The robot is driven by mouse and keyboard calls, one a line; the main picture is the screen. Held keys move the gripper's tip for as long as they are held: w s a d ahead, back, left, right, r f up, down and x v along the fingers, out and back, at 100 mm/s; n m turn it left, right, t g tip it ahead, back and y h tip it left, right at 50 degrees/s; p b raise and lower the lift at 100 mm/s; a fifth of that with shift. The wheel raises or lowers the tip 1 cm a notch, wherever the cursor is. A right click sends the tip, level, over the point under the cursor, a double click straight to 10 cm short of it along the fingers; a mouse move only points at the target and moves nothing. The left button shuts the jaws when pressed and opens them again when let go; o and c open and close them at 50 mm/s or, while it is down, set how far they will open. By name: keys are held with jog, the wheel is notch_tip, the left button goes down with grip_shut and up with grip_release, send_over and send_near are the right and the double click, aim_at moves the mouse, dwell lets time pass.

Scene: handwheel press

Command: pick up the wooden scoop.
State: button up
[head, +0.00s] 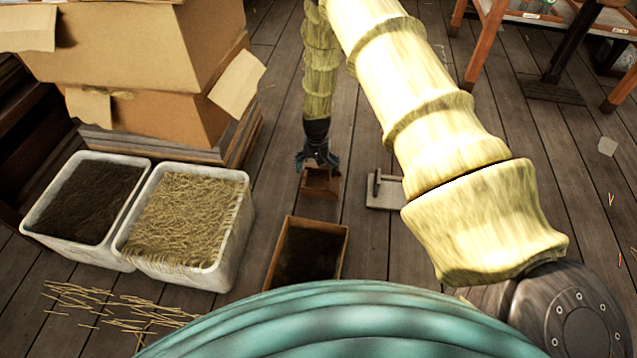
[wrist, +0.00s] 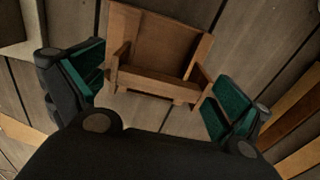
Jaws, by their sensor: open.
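The wooden scoop (head: 317,184) is a small open brown box shape on the plank floor, beyond the dark-filled wooden box in the head view. My gripper (head: 317,160) points down just over its far side. In the wrist view the scoop (wrist: 160,35) shows its broad board, side walls and a front bar. My gripper (wrist: 155,90) is open there, with a green-padded finger on each side of the scoop's near end. A gap shows between each finger and the wood. The jaws hold nothing. Whether the fingertips reach floor level is unclear.
A wooden box (head: 347,252) with dark contents stands nearer me. A small pale block with an upright piece (head: 375,205) lies right of the scoop. White bins of dark soil (head: 35,232) and straw (head: 240,235) stand left, before cardboard boxes (head: 130,45).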

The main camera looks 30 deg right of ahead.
jog(key=shift+f, duration=0.45)
jog(key=shift+c, duration=0.2)
jog(key=c, duration=0.9)
jog(key=shift+r, duration=0.15)
